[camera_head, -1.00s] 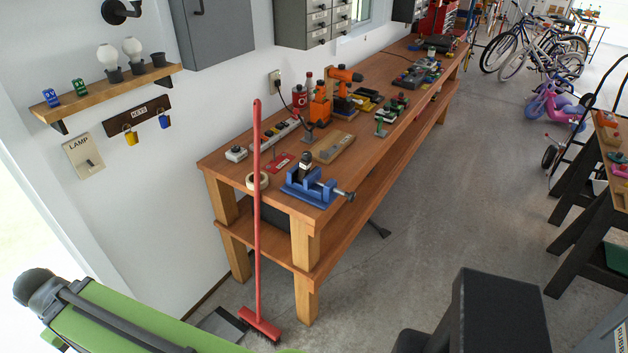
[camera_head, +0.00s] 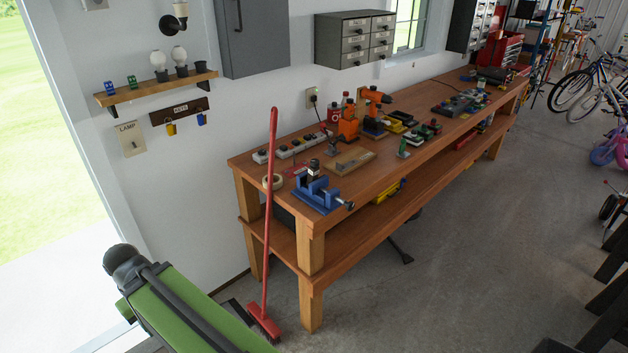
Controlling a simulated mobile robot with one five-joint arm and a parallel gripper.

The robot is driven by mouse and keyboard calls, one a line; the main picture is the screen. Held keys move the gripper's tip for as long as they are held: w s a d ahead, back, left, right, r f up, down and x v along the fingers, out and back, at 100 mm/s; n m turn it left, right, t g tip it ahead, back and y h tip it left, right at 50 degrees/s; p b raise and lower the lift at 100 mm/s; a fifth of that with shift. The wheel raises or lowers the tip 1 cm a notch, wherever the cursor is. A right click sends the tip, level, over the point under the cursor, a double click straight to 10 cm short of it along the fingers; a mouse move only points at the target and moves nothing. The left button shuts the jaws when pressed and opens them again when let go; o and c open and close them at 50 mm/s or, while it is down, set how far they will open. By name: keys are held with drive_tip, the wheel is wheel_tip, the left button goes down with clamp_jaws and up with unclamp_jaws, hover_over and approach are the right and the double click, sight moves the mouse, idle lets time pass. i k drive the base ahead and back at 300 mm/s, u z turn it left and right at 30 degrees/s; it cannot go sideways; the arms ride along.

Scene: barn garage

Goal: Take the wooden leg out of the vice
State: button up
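The blue vice (camera_head: 318,196) stands near the front left end of the wooden workbench (camera_head: 372,186). A small upright dark piece with a pale band (camera_head: 313,169) shows at the vice's jaws. It is too small to tell whether this is the wooden leg or whether the jaws grip it. The vice's screw end points to the right, toward the bench's front edge. My gripper is not in view.
A red broom (camera_head: 268,215) leans upright against the bench's left end. A tape roll (camera_head: 272,182), a wooden board (camera_head: 350,161) and an orange drill (camera_head: 374,97) are on the bench. A green object with a dark bar (camera_head: 182,312) is at lower left. Floor in front is clear.

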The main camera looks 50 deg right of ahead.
sight(313, 171)
drive_tip(key=z, duration=0.5)
drive_tip(key=i, duration=1)
drive_tip(key=u, duration=0.15)
